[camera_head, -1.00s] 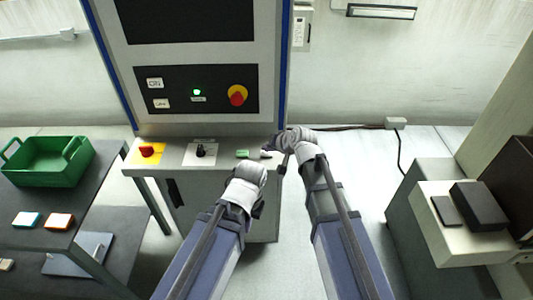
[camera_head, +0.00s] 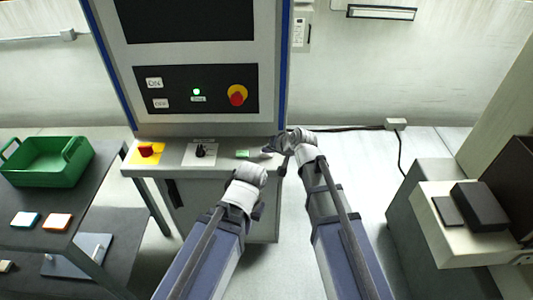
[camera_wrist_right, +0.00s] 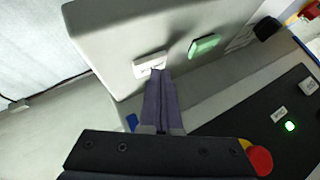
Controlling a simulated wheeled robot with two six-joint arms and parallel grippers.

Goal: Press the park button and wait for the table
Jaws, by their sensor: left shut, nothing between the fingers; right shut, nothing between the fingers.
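The sloping ledge of the machine carries a green raised button (camera_head: 242,154) and, right of it, a small white labelled plate (camera_wrist_right: 149,64). The label is too small to read, so I cannot tell which one is the park button. My right gripper (camera_head: 269,150) is shut and empty over the right end of the ledge. In the right wrist view its closed fingertips (camera_wrist_right: 157,74) are at the white plate's lower edge and cover part of it; contact is unclear. The green button also shows there (camera_wrist_right: 204,45), clear of the fingers. My left gripper (camera_head: 250,174) is shut, in front of the ledge.
The ledge also has a red switch on yellow (camera_head: 148,150) and a black knob (camera_head: 201,151). Above is a black panel with a lit green lamp (camera_head: 197,91) and a red emergency stop (camera_head: 237,96). A bench with a green crate (camera_head: 45,165) stands left, a grey cabinet (camera_head: 412,225) right.

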